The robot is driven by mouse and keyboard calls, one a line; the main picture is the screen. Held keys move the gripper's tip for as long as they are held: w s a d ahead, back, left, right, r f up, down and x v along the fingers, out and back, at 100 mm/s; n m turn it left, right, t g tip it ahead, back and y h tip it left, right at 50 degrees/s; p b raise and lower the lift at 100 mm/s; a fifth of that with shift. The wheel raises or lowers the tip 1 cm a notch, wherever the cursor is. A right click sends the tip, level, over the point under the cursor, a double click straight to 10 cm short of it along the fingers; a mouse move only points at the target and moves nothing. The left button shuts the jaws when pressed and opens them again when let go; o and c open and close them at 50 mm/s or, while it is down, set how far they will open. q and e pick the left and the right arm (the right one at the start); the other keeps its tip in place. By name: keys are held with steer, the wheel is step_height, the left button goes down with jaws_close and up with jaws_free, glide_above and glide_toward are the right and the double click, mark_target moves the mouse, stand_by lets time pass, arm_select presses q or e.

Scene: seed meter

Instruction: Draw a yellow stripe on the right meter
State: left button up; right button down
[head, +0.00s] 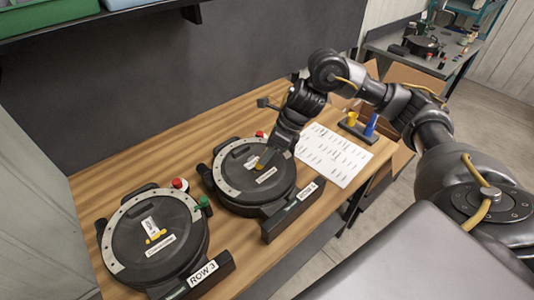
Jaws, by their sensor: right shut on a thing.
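The right meter (232,178), a round black unit with a grey rim and a "ROW 4" label, sits on the wooden bench. My right gripper (269,152) reaches down over its lid from the upper right. It is shut on a small yellow thing (263,159), probably a marker, mostly hidden by the fingers. Its lower end is at or just above the lid, beside the white label; I cannot tell if it touches. No clear stripe shows there. The left meter (186,240), labelled "ROW 3", has yellow marks on its lid. My left gripper is not in view.
A printed sheet (333,155) lies beside the right meter. Red and green knobs stand between the meters. A dark wall backs the bench.

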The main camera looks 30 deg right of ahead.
steer(key=shift+f+b, duration=0.35)
steer(key=shift+f, duration=0.05)
stand_by(0.5)
steer(key=shift+d+r, duration=0.1)
steer(key=shift+d, duration=0.25)
steer(key=shift+w+d+b, duration=0.15)
steer(key=shift+d+b, duration=0.3)
steer(key=shift+d, duration=0.1)
stand_by(0.8)
steer(key=shift+d, duration=0.25)
stand_by(0.3)
steer(key=shift+d, duration=0.25)
steer(key=shift+w+d+b, duration=0.25)
steer(key=shift+d+b, duration=0.1)
steer(key=shift+d, duration=0.55)
stand_by(1.0)
step_height(320, 180, up, 6)
steer(key=p, duration=0.5)
stand_by(0.4)
